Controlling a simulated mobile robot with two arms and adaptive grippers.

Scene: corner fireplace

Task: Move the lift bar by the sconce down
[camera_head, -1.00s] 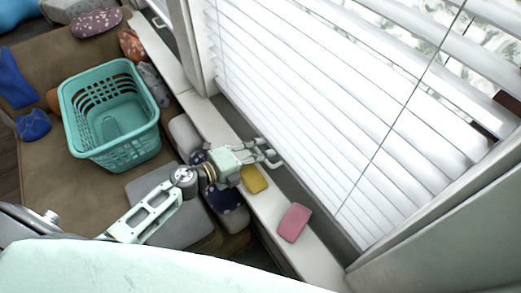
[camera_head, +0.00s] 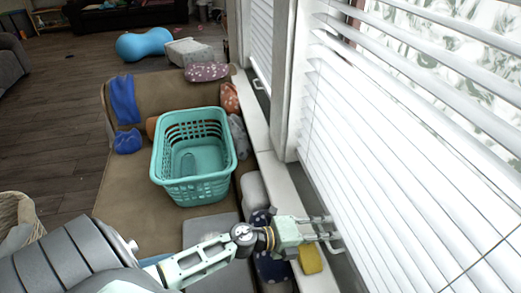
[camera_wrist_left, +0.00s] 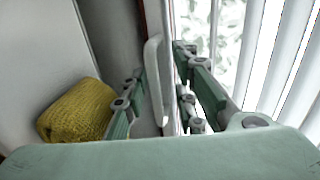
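A white, upright bar-shaped handle (camera_wrist_left: 154,82) shows in the left wrist view, low on the window blind; I take it to be the lift bar. My left gripper (camera_head: 328,230) is at the blind's lower edge in the head view. In the left wrist view its two fingers (camera_wrist_left: 158,105) are apart, one on each side of the bar, with a gap on the left side; whether the right finger touches it I cannot tell. The white slatted blind (camera_head: 400,150) hangs low over the window. No sconce is in view. My right gripper is not in view.
A teal laundry basket (camera_head: 195,190) stands on the brown sofa (camera_head: 125,190), with cushions along the sill. Another handle (camera_head: 258,85) shows by the farther window. Wooden floor (camera_head: 60,130) is open at the left.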

